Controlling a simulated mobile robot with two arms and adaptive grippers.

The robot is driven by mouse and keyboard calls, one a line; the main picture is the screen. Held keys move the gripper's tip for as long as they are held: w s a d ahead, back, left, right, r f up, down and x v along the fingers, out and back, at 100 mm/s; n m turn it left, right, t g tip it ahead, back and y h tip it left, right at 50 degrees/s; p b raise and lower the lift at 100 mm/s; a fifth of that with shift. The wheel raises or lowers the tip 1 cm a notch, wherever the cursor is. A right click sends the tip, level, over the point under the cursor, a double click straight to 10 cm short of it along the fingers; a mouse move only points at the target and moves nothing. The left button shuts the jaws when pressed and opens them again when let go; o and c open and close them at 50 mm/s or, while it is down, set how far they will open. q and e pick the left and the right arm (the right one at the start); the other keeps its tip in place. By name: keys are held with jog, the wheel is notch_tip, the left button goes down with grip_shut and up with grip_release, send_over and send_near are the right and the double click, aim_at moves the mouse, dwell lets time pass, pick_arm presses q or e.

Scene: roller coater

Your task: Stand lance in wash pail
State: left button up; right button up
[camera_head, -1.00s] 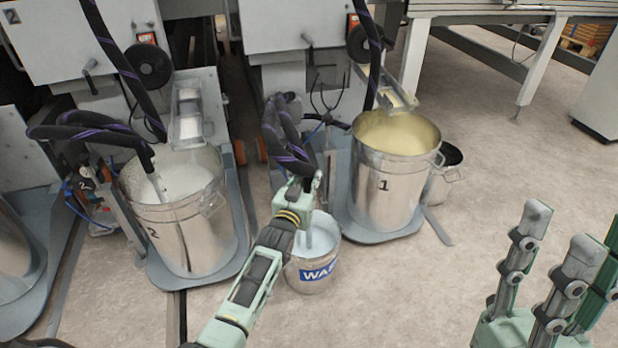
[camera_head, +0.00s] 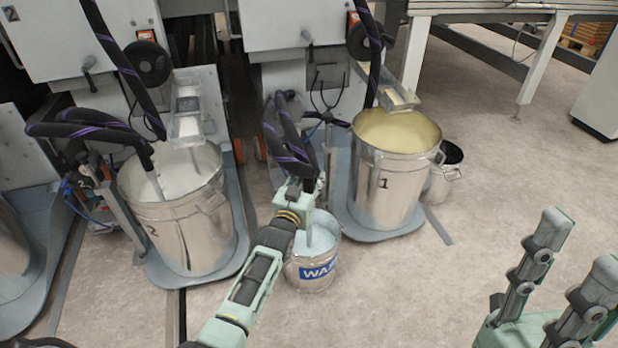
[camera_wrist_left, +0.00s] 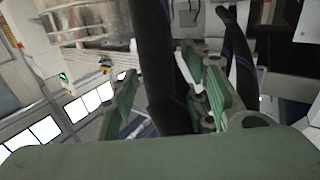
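The wash pail (camera_head: 318,273), a small metal bucket with a blue label and pale liquid, stands on the floor between the two large drums. The lance (camera_head: 309,236) has its pale lower tube inside the pail's mouth; its tip is hidden. Its upper end joins a black hose with purple stripes. My left gripper (camera_head: 304,184) is above the pail at the lance's upper part. In the left wrist view, its fingers (camera_wrist_left: 160,80) close in from both sides on the dark lance or hose (camera_wrist_left: 155,50). My right gripper (camera_head: 575,262) is at the lower right, fingers spread, empty.
Drum 1 (camera_head: 385,188) with yellowish contents stands right of the pail, drum 2 (camera_head: 186,232) with whitish contents to its left. A smaller metal pot (camera_head: 443,180) is behind drum 1. Machine cabinets (camera_head: 287,22) stand behind. The floor at right is clear.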

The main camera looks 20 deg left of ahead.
pick_arm(q)
jog(key=shift+s+f, duration=0.1)
jog(key=shift+f, duration=0.15)
jog(key=shift+s, duration=0.35)
jog(key=s, duration=1.1)
jog(key=shift+r, duration=0.15)
jog(key=shift+s, duration=0.1)
